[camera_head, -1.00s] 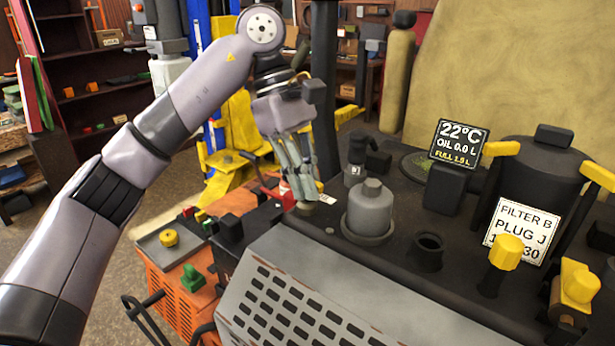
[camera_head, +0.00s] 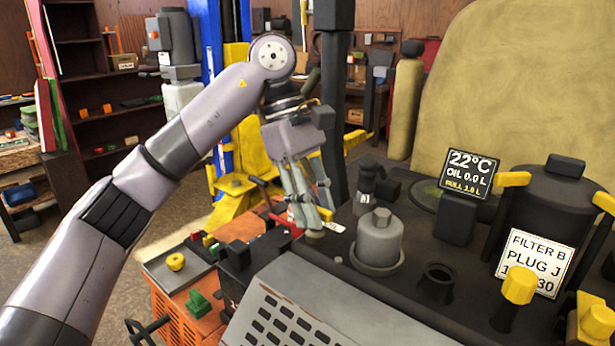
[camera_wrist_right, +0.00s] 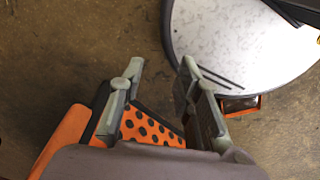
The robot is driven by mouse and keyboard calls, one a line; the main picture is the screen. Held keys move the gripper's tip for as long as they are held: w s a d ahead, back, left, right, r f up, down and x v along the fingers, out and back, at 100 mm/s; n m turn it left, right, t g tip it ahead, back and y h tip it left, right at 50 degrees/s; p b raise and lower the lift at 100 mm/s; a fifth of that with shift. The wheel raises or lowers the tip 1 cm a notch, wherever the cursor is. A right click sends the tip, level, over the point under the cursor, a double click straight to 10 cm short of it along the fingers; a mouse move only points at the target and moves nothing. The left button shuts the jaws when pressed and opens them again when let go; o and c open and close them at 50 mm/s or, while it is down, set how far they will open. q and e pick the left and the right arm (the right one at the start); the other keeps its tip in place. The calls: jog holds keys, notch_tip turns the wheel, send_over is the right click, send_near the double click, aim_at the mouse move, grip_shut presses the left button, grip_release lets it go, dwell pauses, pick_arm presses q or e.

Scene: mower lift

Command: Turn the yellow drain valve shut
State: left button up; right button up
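I cannot tell for sure which yellow part is the drain valve. In the head view, a yellow-capped fitting (camera_head: 519,286) stands on the mower's dark deck at the right, and a yellow block (camera_head: 597,318) sits at the lower right edge.
A display (camera_head: 470,173) reads 22°C and OIL 0.0 L. A grey domed canister (camera_head: 378,240) stands right of my left gripper. A label (camera_head: 535,262) reads FILTER B, PLUG J. An orange cart (camera_head: 180,310) is at the left. The right wrist view shows a round pale tray (camera_wrist_right: 240,40) over the floor.

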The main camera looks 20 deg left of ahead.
pick_arm(q)
jog(key=v, duration=1.1)
jog(key=shift+r, duration=0.25)
jog(key=shift+a, duration=0.1)
